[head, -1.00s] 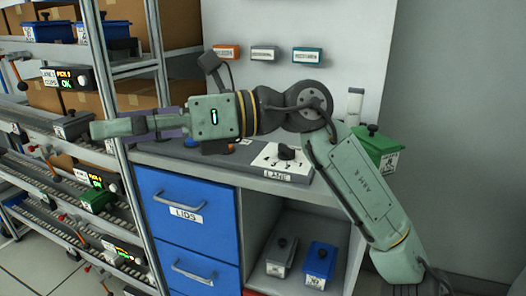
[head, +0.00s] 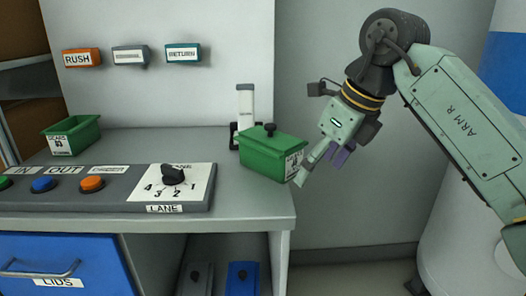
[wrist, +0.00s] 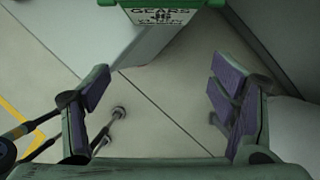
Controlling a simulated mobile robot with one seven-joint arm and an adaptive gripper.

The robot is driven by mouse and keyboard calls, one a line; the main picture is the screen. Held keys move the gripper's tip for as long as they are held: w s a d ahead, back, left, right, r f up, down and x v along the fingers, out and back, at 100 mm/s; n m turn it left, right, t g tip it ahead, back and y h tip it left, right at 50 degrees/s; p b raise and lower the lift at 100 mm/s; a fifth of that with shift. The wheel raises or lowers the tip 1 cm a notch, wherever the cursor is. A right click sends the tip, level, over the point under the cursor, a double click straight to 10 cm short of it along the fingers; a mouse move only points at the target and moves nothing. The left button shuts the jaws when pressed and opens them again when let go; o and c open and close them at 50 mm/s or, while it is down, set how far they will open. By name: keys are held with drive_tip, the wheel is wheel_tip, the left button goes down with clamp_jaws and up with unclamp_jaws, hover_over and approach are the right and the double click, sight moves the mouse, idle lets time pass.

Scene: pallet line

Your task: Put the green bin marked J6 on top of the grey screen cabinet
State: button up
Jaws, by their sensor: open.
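A green lidded bin (head: 272,152) with a black knob and a white label stands at the right end of the grey worktop. In the wrist view its labelled end (wrist: 165,14) shows at the top; I read "GEARS", but the code below is too blurred to be sure of J6. My gripper (head: 323,160) is open, close to the right of this bin and tilted down. In the wrist view its purple-padded fingers (wrist: 160,103) are wide apart with only floor between them; the bin lies beyond the fingertips. I cannot identify a grey screen cabinet in either view.
A second, open green bin (head: 72,135) stands at the worktop's left. A control panel (head: 110,188) with buttons and a lane dial lies along the front. A grey-and-black upright device (head: 245,115) stands just behind the lidded bin. Floor is open right of the worktop.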

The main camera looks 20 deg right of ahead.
sight(274, 138)
drive_tip(key=w+a, duration=0.1)
drive_tip(key=w, duration=0.1)
drive_tip(key=w+a+p, duration=0.1)
drive_tip(key=w, duration=0.1)
drive_tip(key=w+a, duration=0.1)
drive_tip(key=w, duration=0.1)
drive_tip(key=shift+w+a+r, duration=0.1)
drive_tip(key=shift+w+a, duration=0.1)
drive_tip(key=shift+w, duration=0.15)
drive_tip(key=w, duration=0.1)
drive_tip(key=w+a+p, duration=0.1)
drive_tip(key=w+a, duration=0.1)
drive_tip(key=w, duration=0.1)
drive_tip(key=shift+w+f, duration=0.1)
drive_tip(key=shift+f, duration=0.1)
drive_tip(key=shift+a+f, duration=0.1)
drive_tip(key=shift+f, duration=0.35)
drive_tip(key=c, duration=1.5)
drive_tip(key=shift+c, duration=0.2)
drive_tip(key=shift+r, duration=0.15)
